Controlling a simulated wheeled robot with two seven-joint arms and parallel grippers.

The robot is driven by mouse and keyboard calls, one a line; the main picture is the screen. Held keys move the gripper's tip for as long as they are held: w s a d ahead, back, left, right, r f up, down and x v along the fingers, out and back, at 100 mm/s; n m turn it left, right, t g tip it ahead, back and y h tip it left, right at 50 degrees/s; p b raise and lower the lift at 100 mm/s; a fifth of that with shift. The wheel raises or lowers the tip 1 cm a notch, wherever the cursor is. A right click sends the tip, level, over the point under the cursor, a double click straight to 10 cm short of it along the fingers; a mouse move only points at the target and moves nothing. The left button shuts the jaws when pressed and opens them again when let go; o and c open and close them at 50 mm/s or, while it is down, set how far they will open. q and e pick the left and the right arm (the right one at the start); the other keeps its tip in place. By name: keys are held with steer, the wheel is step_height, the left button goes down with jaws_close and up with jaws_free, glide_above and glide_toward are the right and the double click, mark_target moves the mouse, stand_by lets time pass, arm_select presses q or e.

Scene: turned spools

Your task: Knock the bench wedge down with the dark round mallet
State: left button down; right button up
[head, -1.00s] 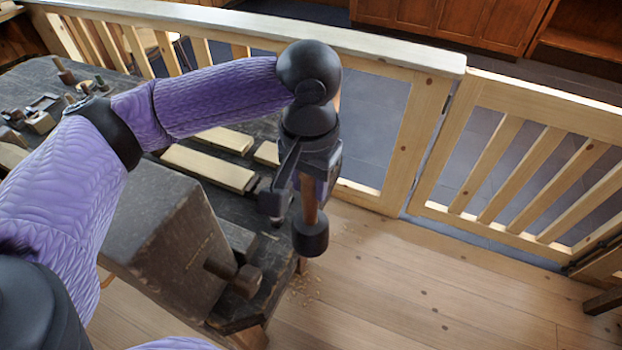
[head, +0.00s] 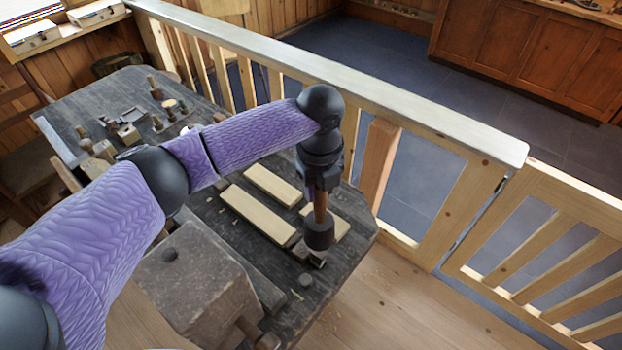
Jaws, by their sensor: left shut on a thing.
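My left gripper (head: 320,190), seen from above and partly hidden by its own wrist, is shut on the wooden handle of the mallet. The mallet's dark round head (head: 319,232) hangs below the gripper, over the right end of the dark workbench (head: 225,205). A small pale-topped block (head: 316,258) shows just under the mallet head and is partly covered by it. I cannot tell for sure whether this block is the bench wedge, or whether the mallet touches it. My right gripper is out of view.
Several pale boards (head: 258,215) lie on the bench near the mallet. A bulky wooden block (head: 195,285) stands at the near side. Small tools and pegs (head: 128,132) sit at the far left. A wooden railing (head: 430,125) runs behind; floor is open at right.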

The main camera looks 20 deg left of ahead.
mark_target(320, 213)
arm_select(q)
steer(key=m, duration=0.1)
steer(key=r+m+p, duration=0.1)
steer(key=m, duration=0.1)
steer(key=m+p, duration=0.1)
steer(key=m, duration=0.1)
steer(key=shift+w+d+r, duration=0.1)
steer(key=shift+w+r, duration=0.1)
steer(key=shift+r, duration=0.05)
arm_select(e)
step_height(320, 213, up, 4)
arm_select(q)
step_height(320, 213, down, 6)
steer(key=m+b, duration=0.2)
steer(key=b, duration=0.3)
steer(key=shift+f+b, duration=0.1)
steer(key=shift+b, duration=0.25)
steer(key=shift+w+f+b, duration=0.1)
steer(key=shift+f+b, duration=0.15)
steer(key=shift+b, duration=0.1)
steer(key=shift+r, duration=0.1)
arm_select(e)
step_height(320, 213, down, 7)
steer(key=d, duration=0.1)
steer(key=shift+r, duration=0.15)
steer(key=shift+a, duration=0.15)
